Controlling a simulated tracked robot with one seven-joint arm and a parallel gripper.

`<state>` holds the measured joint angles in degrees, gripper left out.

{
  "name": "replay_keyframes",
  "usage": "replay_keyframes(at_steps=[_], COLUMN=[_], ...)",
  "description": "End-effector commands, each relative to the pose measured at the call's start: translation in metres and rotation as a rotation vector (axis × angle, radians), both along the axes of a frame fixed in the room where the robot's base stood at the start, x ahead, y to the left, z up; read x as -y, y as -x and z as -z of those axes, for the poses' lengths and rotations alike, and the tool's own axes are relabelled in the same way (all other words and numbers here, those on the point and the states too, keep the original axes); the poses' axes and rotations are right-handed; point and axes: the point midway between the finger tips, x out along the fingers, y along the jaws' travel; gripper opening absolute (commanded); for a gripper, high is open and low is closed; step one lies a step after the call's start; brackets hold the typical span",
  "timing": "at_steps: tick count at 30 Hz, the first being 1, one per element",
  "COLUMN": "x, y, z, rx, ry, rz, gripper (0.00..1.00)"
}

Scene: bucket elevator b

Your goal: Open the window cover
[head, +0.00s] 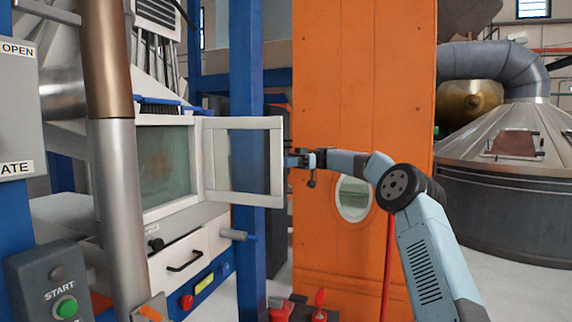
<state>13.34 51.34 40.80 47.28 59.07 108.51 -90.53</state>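The window cover (275,140) is a white-framed clear panel, hinged at its left side to a white machine housing. It stands swung out, away from the housing's glass window (163,165). My gripper (290,160) is at the right edge of the cover's frame, about mid-height. The fingers are small and partly hidden, so I cannot tell whether they touch the frame or grip it.
A blue post (247,80) stands behind the cover. An orange column (365,70) with a round window (354,198) rises behind my arm. A grey pipe (122,210) and a START button box (55,290) are at left. A drawer handle (184,262) sits below the window.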

Motion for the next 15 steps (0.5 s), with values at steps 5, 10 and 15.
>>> replay_keyframes(at_steps=[5,10,15], x=[-0.006,-0.002,0.004], y=[0.001,0.000,-0.001], z=[-0.004,-0.004,-0.002], rx=[0.000,0.001,0.000], ry=[-0.007,-0.006,-0.004], rz=[0.001,0.006,0.012], gripper=[0.00,0.22,0.31])
